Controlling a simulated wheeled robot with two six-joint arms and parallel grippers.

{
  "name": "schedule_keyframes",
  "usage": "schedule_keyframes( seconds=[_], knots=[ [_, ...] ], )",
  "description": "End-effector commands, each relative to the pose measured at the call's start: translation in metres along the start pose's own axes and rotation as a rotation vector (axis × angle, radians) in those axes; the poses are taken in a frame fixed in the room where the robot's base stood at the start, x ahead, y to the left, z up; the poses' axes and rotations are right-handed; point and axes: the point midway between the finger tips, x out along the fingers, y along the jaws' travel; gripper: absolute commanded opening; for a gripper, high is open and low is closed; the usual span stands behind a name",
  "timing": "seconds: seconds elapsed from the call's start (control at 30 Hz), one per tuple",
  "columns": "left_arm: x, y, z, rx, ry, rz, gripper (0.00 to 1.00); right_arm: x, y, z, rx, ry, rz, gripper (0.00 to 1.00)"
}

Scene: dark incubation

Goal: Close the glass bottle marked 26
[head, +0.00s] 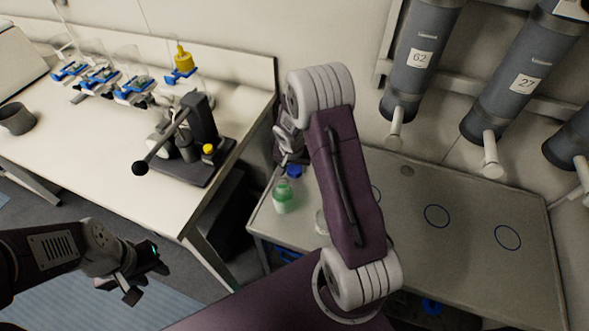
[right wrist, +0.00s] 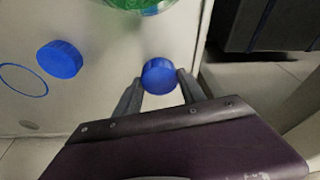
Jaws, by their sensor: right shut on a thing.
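A glass bottle with green contents (head: 283,196) stands on the grey table, near its left edge; I cannot read a number on it. Part of it also shows at the top of the right wrist view (right wrist: 140,4). My right gripper (right wrist: 158,84) is shut on a blue cap (right wrist: 158,75), which sits between its fingertips. A second blue cap (right wrist: 60,59) lies on the table to the left in that view. In the head view one blue cap (head: 294,171) shows behind the bottle; I cannot tell which. My left gripper (head: 145,275) is open and empty, left of the table.
The grey table (head: 460,265) has blue circles and free room at the right. Hanging grey cylinders (head: 412,60) marked 62 and 27 (head: 510,85) are above it. A pale object (head: 321,222) is half hidden by my right arm. A white bench (head: 75,150) carries a lever device (head: 200,135).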

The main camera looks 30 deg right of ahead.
Motion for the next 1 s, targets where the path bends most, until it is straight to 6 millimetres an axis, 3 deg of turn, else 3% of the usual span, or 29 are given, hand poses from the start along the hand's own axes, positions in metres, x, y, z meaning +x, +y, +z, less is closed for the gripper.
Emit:
schedule_keyframes(
  seconds=[0.1,0.5,0.7,1.0],
  knots=[
    [-0.007,0.000,-0.001,0.000,0.000,0.000,0.36,-0.025,0.004,-0.006,0.003,0.002,-0.001,0.10],
    [-0.014,0.000,-0.001,0.000,0.000,0.000,0.36,-0.080,0.076,0.017,0.004,0.002,0.000,0.10],
    [-0.020,0.000,-0.002,0.000,0.000,0.000,0.36,-0.096,0.096,0.024,0.002,0.001,0.000,0.10],
    [-0.021,0.000,-0.002,0.000,0.000,0.000,0.36,-0.100,0.104,0.027,0.000,0.001,0.000,0.10]
  ],
)
